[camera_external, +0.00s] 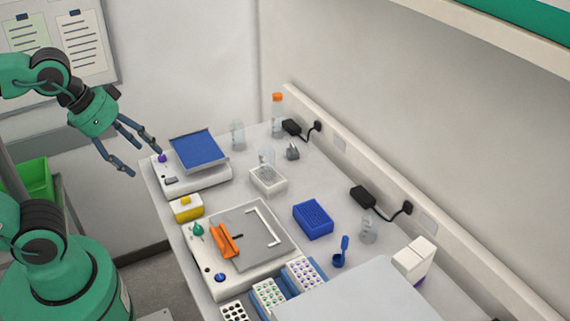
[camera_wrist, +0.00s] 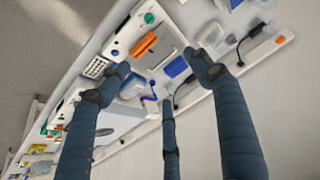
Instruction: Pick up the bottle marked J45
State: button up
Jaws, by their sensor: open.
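No marking J45 is legible in either view, so I cannot tell which bottle bears it. In the external view, a clear bottle with an orange cap (camera_external: 277,112) stands upright at the back of the bench. A clear glass vessel (camera_external: 237,135) stands left of it, and another (camera_external: 368,229) stands near the right wall. My gripper (camera_external: 142,163) is open and empty, with its fingers spread, in the air left of the bench's back end. The fingers also show in the wrist view (camera_wrist: 160,82), with the bench beyond them and nothing between them.
A device with a blue plate (camera_external: 199,151) sits nearest my gripper.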

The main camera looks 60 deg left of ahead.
jog(key=w+d+r+p, duration=0.1)
jog(key=w+r, duration=0.3)
jog(key=w, duration=0.4)
jog(key=m+g+p, duration=0.2)
jog(key=g+p, duration=0.4)
jog(key=p, duration=0.3)
send_over(373, 209)
jog(key=f, duration=2.5)
jog(key=shift+s+a+f, duration=0.2)
jog(key=shift+s+f, duration=0.05)
jog(key=shift+f, duration=0.15)
jog(key=shift+w+d+f, duration=0.15)
jog(key=shift+d+f, duration=0.05)
jog(key=shift+f, duration=0.3)
